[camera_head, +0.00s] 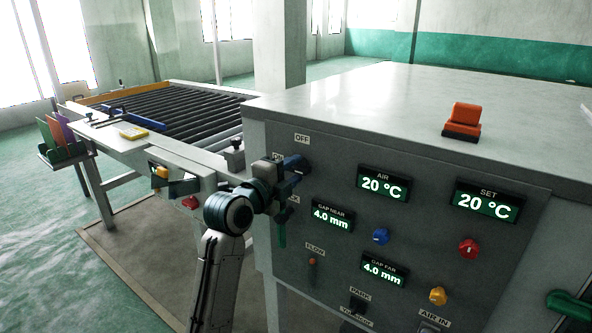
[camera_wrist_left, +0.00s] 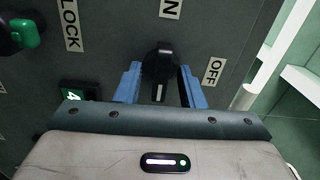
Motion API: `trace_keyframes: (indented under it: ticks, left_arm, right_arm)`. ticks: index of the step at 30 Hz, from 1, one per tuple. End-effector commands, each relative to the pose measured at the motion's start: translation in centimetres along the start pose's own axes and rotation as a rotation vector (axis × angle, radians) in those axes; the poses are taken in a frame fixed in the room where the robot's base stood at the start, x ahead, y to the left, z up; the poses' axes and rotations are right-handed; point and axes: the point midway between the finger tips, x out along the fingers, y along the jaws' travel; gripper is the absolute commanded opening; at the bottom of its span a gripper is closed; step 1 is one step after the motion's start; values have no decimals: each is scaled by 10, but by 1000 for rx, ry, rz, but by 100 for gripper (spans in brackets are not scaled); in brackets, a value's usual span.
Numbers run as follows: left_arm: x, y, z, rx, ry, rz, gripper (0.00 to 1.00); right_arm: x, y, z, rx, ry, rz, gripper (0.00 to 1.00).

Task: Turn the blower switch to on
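The blower switch is a black rotary knob with a white mark (camera_wrist_left: 161,66) on the grey control panel (camera_head: 330,165). In the left wrist view an OFF label is to its right, and a partly cut-off label, seemingly ON, is above it. My left gripper (camera_head: 297,164) is at the panel's upper left, just below the OFF label, and hides the knob in the head view. In the left wrist view its blue fingers (camera_wrist_left: 161,84) stand on either side of the knob, with a gap showing beside its narrow grip. My right gripper is out of view.
The panel also carries displays, a blue knob (camera_head: 380,237), a red knob (camera_head: 468,249) and a yellow knob (camera_head: 438,296). A green-handled lock switch (camera_wrist_left: 25,33) is near the gripper. An orange device (camera_head: 463,120) sits on the machine top. A roller conveyor (camera_head: 190,115) stands behind left.

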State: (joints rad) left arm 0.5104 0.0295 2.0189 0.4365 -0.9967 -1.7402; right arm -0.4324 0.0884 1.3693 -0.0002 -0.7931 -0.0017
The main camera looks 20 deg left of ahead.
Motion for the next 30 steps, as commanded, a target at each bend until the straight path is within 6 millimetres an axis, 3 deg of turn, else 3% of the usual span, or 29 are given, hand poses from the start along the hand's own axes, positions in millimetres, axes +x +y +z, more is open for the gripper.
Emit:
trace_keyframes:
  ticks: [8, 30]
  left_arm:
    - [-4, -1, 0, 1, -1, -1, 35]
    - [-70, -1, 0, 0, 0, -1, 35]
  right_arm:
    - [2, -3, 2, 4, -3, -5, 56]
    - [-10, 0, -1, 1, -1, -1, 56]
